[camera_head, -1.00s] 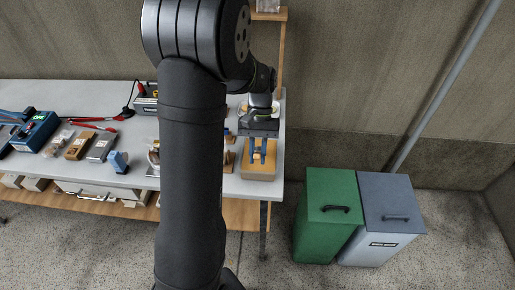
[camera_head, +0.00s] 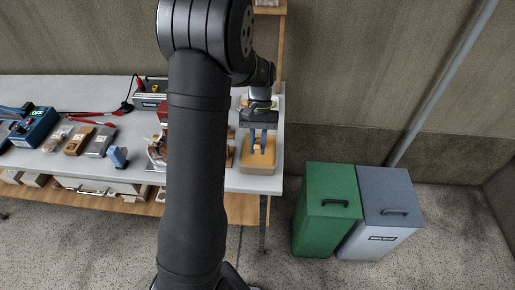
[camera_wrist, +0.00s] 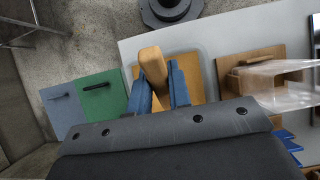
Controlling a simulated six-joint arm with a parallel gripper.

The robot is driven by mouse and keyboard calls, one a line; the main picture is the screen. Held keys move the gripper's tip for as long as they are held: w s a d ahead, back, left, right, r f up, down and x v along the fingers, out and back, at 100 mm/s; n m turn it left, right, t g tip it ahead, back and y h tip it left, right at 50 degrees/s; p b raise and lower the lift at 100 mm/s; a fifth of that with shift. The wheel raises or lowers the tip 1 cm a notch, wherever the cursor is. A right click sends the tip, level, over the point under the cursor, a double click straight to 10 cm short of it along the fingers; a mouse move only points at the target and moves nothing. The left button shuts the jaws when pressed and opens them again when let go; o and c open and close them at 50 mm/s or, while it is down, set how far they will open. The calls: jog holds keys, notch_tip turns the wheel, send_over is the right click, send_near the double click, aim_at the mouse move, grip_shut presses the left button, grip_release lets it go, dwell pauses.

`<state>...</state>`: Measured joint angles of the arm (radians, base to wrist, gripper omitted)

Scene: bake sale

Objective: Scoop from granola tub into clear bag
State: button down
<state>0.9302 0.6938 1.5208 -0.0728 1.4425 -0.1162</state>
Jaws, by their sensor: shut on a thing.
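My gripper (camera_head: 258,148) is at the right end of the table, its blue fingers pointing down at the granola tub (camera_head: 258,171). In the wrist view my gripper (camera_wrist: 163,85) is shut on a light wooden handle (camera_wrist: 151,62), taken to be the scoop's. The scoop's bowl is hidden, so I cannot tell its load or whether it touches the granola. The tub is a box with tan contents. The clear bag (camera_wrist: 282,72) stands beside the tub, at a wooden stand (camera_wrist: 250,56); in the head view my arm hides much of that area.
A green bin (camera_head: 327,205) and a grey bin (camera_head: 383,210) stand on the floor right of the table. Farther left are a blue device (camera_head: 35,127), packed bars (camera_head: 78,139) and red-handled tools (camera_head: 95,113). A wooden post rises behind the tub.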

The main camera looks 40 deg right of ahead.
jog(key=shift+t+h, duration=0.5)
jog(key=shift+s+a+r, duration=0.1)
jog(key=shift+r, duration=0.75)
jog(key=shift+s+a+r, duration=0.15)
jog(key=shift+r, duration=0.65)
jog(key=shift+s+a+r, duration=0.1)
jog(key=shift+r, duration=0.75)
jog(key=shift+w+a+r, duration=0.1)
jog(key=shift+w, duration=0.15)
jog(key=w+a+r, duration=0.2)
jog(key=w+a, duration=0.7)
jog(key=w+a+r, duration=0.3)
jog(key=w+a, duration=0.7)
jog(key=w+a+f+n, duration=0.1)
jog(key=w+a+n, duration=0.1)
jog(key=w+a, duration=0.2)
jog(key=w+a+f+n+h, duration=0.1)
jog(key=w+a+f, duration=0.1)
jog(key=w+a, duration=0.2)
jog(key=w+a+f+n+g+h, duration=0.1)
jog(key=w+a, duration=0.3)
jog(key=a, duration=0.4)
jog(key=shift+a+f+n, duration=0.4)
jog(key=shift+f+n, duration=0.25)
jog(key=shift+n, duration=0.15)
